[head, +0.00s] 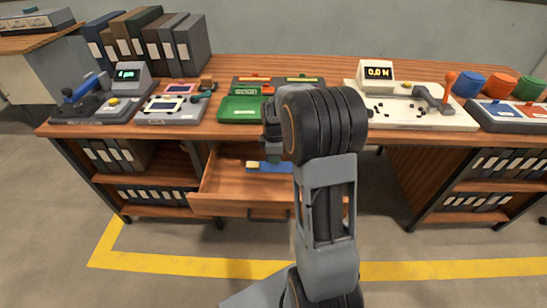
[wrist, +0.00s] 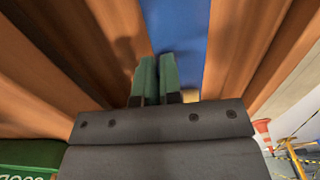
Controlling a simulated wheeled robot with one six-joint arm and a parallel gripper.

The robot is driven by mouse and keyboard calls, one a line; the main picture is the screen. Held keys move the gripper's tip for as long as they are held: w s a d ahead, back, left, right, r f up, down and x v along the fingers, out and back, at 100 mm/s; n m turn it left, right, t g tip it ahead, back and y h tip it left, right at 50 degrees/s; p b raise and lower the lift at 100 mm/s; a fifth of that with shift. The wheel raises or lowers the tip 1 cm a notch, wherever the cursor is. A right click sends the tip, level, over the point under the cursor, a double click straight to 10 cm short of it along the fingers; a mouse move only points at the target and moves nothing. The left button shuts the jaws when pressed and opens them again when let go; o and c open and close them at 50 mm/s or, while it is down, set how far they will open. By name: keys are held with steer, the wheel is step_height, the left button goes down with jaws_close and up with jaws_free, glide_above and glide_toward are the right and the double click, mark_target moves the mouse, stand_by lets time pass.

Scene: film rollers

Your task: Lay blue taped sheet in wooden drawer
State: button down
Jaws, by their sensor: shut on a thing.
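The wooden drawer (head: 212,203) is pulled out below the table top. The blue sheet (head: 273,167) shows in the drawer opening in the head view, with yellow tape (head: 252,165) at its left end. My gripper (wrist: 158,78) is shut on the blue sheet, which also shows beyond the fingertips in the wrist view (wrist: 180,25). Brown wood lies on both sides of it there. A bit of yellow tape shows by the right finger. My arm hides part of the sheet and the drawer's right side. I cannot tell whether the sheet touches the drawer floor.
The table top (head: 300,70) above the drawer carries a green tray (head: 242,107), a small press station (head: 100,100), a white gauge station (head: 410,100) and several dark binders (head: 150,40). Shelves with binders flank the drawer. A yellow line (head: 200,266) crosses the open floor.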

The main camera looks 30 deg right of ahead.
mark_target(274, 179)
steer(key=shift+f+b, duration=2.6)
steer(key=shift+f, duration=1.45)
steer(key=c, duration=0.7)
jaws_free()
steer(key=shift+c, duration=0.2)
steer(key=shift+r, duration=0.1)
step_height(274, 179, up, 8)
steer(key=p, duration=0.7)
